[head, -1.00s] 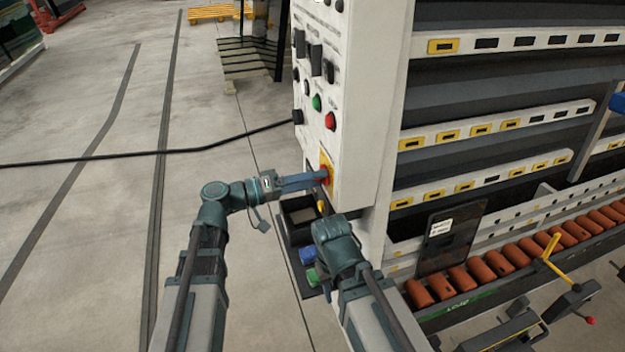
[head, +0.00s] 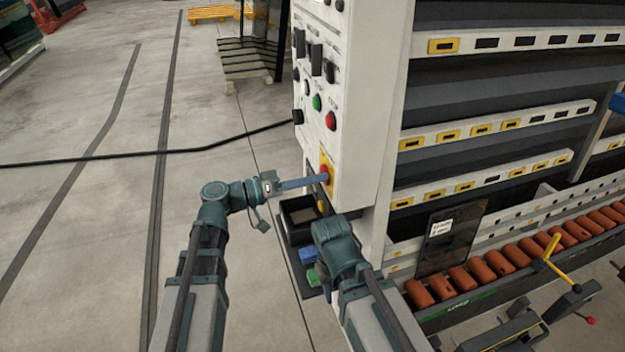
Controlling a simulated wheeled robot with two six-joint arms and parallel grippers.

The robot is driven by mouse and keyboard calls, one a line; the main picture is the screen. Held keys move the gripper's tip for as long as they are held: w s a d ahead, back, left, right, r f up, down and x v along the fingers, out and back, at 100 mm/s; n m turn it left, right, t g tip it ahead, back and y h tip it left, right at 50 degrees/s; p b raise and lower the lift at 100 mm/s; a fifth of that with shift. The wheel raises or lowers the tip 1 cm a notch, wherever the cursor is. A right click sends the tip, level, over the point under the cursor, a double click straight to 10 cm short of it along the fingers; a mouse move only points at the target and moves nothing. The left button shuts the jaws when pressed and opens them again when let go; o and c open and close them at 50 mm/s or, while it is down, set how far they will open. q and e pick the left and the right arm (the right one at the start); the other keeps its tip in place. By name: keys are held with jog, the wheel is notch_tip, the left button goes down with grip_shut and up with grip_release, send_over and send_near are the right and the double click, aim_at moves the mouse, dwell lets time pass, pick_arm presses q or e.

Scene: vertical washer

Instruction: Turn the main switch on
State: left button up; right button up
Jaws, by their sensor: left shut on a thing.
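The main switch (head: 327,168) is a red knob on a yellow plate, low on the side of the white control cabinet. My left gripper (head: 322,178) reaches it from the left, its fingers shut on the red knob and covering part of it. The exact angle of the knob is too small to read. My right arm's end is folded just below the cabinet, in front of a dark tray; its fingertips are hidden behind the arm.
Green (head: 317,102) and red (head: 331,121) buttons and black switches sit above on the panel. A dark tray (head: 297,232) stands below the cabinet. A roller conveyor (head: 470,276) runs to the right. A black cable (head: 150,153) comes in from the left.

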pick_arm(q)
jog(key=shift+f, duration=0.1)
jog(key=o, duration=1.4)
jog(key=shift+a, duration=0.15)
jog(key=v, duration=1.3)
jog(key=shift+s+a, duration=0.15)
jog(key=shift+a, duration=0.15)
jog(key=shift+d, duration=0.1)
